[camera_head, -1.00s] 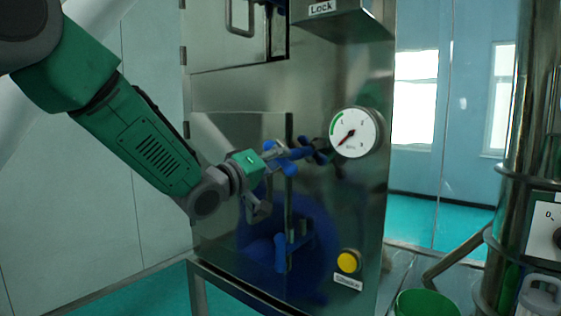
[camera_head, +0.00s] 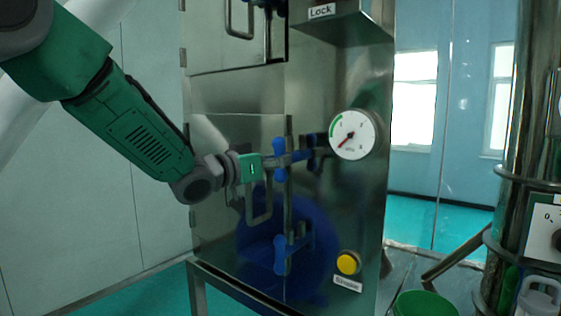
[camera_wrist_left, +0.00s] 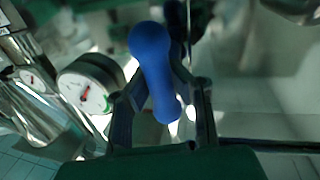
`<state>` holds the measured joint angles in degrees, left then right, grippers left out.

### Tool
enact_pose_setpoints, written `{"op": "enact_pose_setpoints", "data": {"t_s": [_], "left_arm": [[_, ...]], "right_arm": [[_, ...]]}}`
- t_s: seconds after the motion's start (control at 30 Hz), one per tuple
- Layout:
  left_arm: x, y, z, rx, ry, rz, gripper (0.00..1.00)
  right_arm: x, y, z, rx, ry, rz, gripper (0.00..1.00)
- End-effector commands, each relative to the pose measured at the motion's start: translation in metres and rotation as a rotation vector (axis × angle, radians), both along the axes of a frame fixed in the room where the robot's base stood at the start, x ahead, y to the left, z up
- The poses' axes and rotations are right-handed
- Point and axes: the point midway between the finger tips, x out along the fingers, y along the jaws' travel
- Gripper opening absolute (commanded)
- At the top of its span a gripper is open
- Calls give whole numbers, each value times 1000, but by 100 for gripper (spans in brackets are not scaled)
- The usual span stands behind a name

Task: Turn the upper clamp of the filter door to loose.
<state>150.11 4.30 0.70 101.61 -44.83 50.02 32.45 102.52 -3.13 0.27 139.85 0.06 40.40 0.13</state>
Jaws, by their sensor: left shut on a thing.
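The filter door (camera_head: 222,140) is the lower metal door on the steel cabinet, with a bar handle (camera_head: 262,216). Its upper clamp (camera_head: 280,172) has a blue knob standing near vertical at the door's right edge. My left gripper (camera_head: 272,160) comes from the left and is at this clamp. In the left wrist view the gripper (camera_wrist_left: 162,105) is shut on the blue knob (camera_wrist_left: 152,65), with a finger on each side. The lower clamp (camera_head: 281,255), also blue, sits below and is untouched. My right gripper is not in view.
A round gauge (camera_head: 354,134) is to the right of the upper clamp. A yellow button (camera_head: 347,264) is lower on the panel. An upper door with a handle (camera_head: 238,20) is above. A green bucket (camera_head: 425,304) stands at lower right.

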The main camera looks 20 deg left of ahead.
Motion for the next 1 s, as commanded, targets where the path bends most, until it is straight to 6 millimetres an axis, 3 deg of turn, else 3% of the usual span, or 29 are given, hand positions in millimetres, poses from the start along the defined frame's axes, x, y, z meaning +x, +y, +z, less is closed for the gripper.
{"op": "enact_pose_setpoints", "data": {"t_s": [0.03,0.73,0.8,0.83,1.0], "left_arm": [[-1,0,-10,26,12,0,0],[-1,0,-10,93,-13,-1,0],[-1,0,-10,93,-13,-1,31],[-1,0,-9,92,-14,-1,40],[-1,0,-5,88,-21,-1,40]], "right_arm": [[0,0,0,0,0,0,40],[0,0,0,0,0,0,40],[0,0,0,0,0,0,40],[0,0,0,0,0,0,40],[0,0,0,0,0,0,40]]}}
